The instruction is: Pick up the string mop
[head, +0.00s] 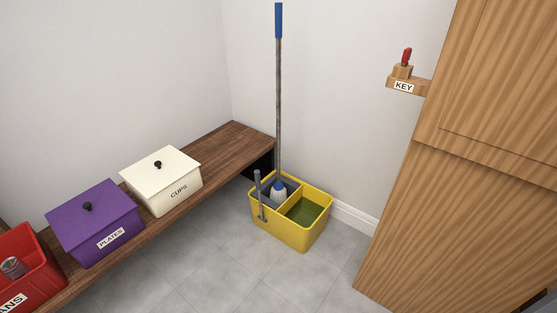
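The string mop (278,110) stands nearly upright in the corner of the room. It has a long grey handle with a blue grip at the top. Its whitish-blue head (278,192) is in the left, grey-lined compartment of a yellow mop bucket (291,235). The right compartment of the bucket holds greenish liquid. A short grey lever (259,195) rises at the bucket's left side. My gripper is not in view.
A wooden bench (226,150) along the left wall carries a white CUPS box (160,182), a purple PLATES box (94,222) and a red bin (30,268). A wooden cabinet (450,190) stands right, beside a KEY shelf (406,86). The grey floor (215,270) before the bucket is clear.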

